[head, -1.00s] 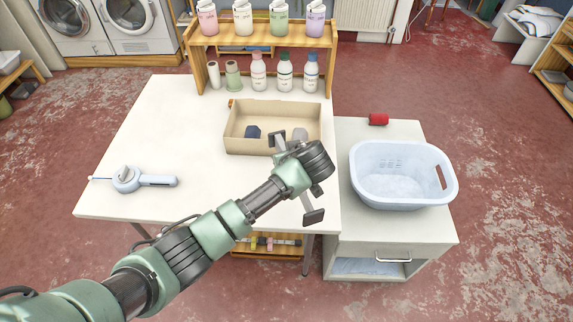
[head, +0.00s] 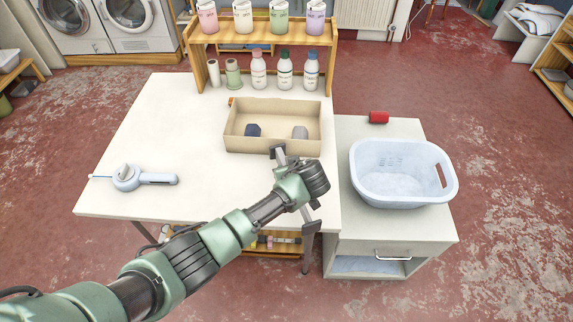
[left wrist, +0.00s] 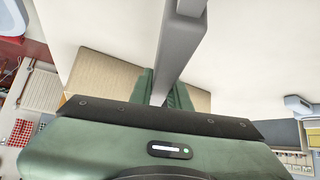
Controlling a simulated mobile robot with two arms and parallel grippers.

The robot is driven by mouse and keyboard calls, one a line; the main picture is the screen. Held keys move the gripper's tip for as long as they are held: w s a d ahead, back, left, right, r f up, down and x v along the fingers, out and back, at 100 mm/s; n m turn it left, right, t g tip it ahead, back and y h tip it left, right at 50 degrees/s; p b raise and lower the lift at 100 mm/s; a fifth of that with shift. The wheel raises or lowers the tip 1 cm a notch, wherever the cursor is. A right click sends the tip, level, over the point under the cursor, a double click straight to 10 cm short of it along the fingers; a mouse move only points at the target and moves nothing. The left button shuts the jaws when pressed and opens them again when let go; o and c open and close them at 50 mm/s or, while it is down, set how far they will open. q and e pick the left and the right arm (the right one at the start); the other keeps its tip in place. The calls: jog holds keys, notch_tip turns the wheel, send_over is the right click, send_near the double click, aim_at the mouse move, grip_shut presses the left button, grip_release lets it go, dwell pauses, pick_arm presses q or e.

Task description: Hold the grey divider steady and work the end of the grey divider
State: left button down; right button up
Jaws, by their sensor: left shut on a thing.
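A grey divider, a bar with wider ends, is held by my left gripper (left wrist: 162,92). In the head view, one end of the divider (head: 277,152) shows at the front wall of the beige tray (head: 240,145), and the other end (head: 312,226) hangs near the table's front right edge. My wrist hides its middle. In the left wrist view the divider (left wrist: 181,45) runs from the top edge down between the green fingers, which are shut on it. Whether the divider touches the tray or table, I cannot tell. My right gripper is in neither view.
The tray holds a dark blue block (head: 252,130) and a grey block (head: 300,132). A pale blue handheld tool (head: 128,178) lies on the white table's left. A side cabinet bears a laundry basket (head: 400,192) and a red item (head: 378,117). A bottle rack (head: 262,45) stands behind.

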pick_arm(q)
jog(key=shift+f, duration=1.25)
jog(key=shift+f, duration=0.25)
jog(key=c, duration=1.5)
grip_release()
jog(key=shift+c, duration=0.2)
jog(key=shift+r, duration=0.35)
grip_shut()
